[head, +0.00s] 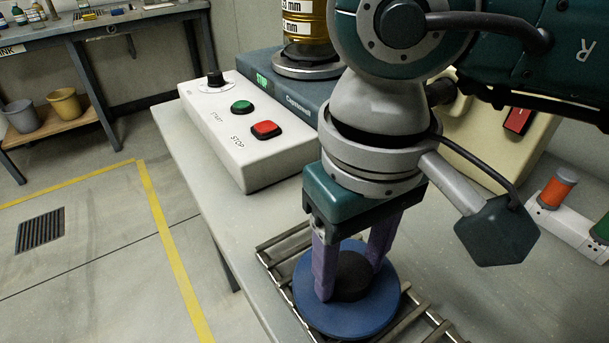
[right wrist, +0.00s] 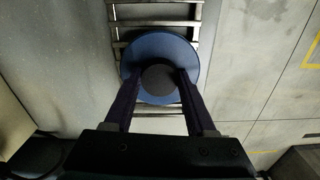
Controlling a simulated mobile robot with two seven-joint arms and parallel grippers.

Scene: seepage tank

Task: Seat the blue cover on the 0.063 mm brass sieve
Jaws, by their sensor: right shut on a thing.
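The blue cover (head: 346,306) is a round disc with a dark knob (head: 353,272) in its middle. It is at a metal slatted rack on the bench; I cannot tell whether it touches the slats. My right gripper (head: 352,278) points down with its purple fingers shut on the knob. The right wrist view also shows the blue cover (right wrist: 160,50) between the fingertips (right wrist: 158,80). The brass sieve (head: 306,24) stands on a shaker at the back, its top cut off by the frame edge. My left gripper is not in view.
A white control box (head: 230,125) with green and red buttons stands left of the shaker (head: 290,90). The slatted rack (head: 285,245) lies at the bench's front. The bench between box and rack is clear.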

